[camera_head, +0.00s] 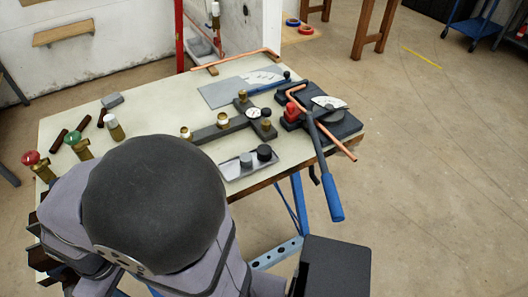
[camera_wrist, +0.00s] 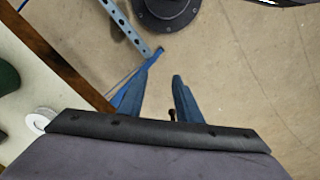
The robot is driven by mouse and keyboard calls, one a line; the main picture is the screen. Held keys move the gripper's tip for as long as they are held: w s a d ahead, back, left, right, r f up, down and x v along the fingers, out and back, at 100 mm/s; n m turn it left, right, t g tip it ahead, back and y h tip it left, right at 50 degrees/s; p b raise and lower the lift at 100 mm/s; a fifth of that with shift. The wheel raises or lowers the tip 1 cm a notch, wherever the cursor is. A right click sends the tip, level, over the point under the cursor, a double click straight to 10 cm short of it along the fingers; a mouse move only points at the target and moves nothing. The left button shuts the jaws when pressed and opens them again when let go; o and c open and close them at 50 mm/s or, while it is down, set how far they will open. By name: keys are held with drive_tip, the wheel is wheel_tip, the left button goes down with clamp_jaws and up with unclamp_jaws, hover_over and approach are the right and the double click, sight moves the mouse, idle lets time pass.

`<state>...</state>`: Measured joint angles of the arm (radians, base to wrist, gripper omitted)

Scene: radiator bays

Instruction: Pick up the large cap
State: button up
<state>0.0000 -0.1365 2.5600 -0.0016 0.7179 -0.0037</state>
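A shallow grey tray (camera_head: 233,172) lies near the front edge of the table. It holds a black cap (camera_head: 264,152) and a grey cap (camera_head: 246,160), both upright. I cannot tell for sure which is the large cap; the black one looks slightly bigger. My gripper (camera_wrist: 162,77) shows in the wrist view, with its two blue fingers apart and nothing held between them. It points down over the floor beside the table's wooden edge. In the head view my arm hides the gripper.
The table (camera_head: 160,125) carries a grey manifold with brass fittings (camera_head: 223,120), a pipe bender with a blue handle (camera_head: 333,200), copper pipe (camera_head: 340,148), and valves with red (camera_head: 30,158) and green (camera_head: 72,138) knobs. A perforated bar (camera_wrist: 125,25) runs beside the table edge.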

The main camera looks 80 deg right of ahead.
drive_tip(key=o, duration=0.6)
drive_tip(key=shift+o, duration=0.2)
drive_tip(key=m+h+p, duration=0.5)
drive_tip(key=m+p, duration=0.6)
drive_tip(key=m, duration=0.7)
approach(264, 149)
drive_tip(key=shift+y, duration=0.3)
drive_tip(key=shift+p+x, duration=0.45)
drive_tip(key=shift+x, duration=1.6)
drive_tip(key=shift+d+x, duration=0.2)
drive_tip(key=shift+x, duration=1.9)
